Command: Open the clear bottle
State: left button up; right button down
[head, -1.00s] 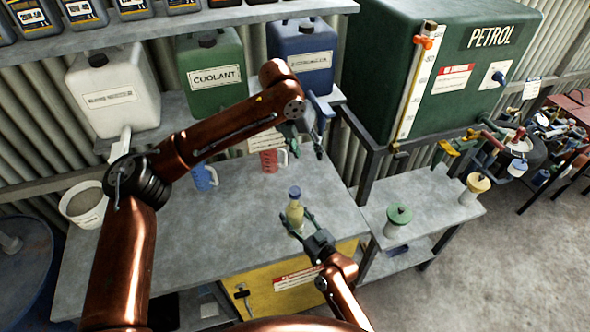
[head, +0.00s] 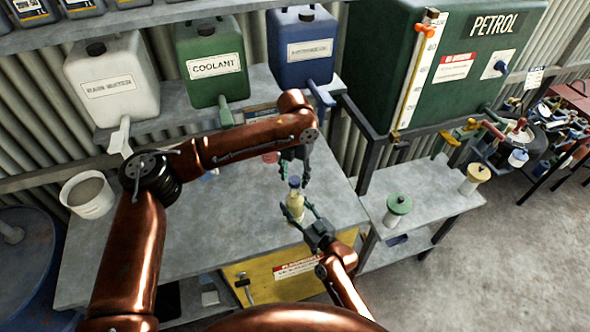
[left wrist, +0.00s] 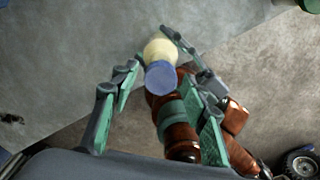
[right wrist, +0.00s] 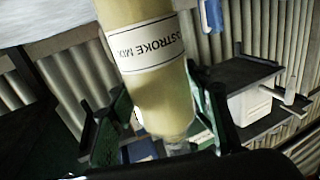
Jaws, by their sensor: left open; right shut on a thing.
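The clear bottle (head: 295,205) holds pale yellow liquid and has a blue cap (head: 294,182). A white label reading "STROKE MIX" shows on it in the right wrist view (right wrist: 148,45). My right gripper (head: 301,214) is shut on the bottle's body, near the front of the bench. My left gripper (head: 294,168) is open just above the cap, its fingers pointing down. In the left wrist view, the cap (left wrist: 161,77) lies between the open fingers, with the bottle's shoulder (left wrist: 160,48) beyond it. I cannot tell whether the fingers touch the cap.
The grey bench (head: 150,235) is mostly clear, with a white bucket (head: 88,194) at its left. A red jug (head: 270,157) is mostly hidden behind my left arm. Green-lidded (head: 398,208) and yellow-lidded (head: 474,180) containers stand on the right-hand shelf. The petrol tank (head: 440,70) stands behind.

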pick_arm(q)
jog(key=shift+f, duration=0.15)
jog(key=shift+c, duration=0.3)
pick_arm(e)
jog(key=shift+f, duration=0.25)
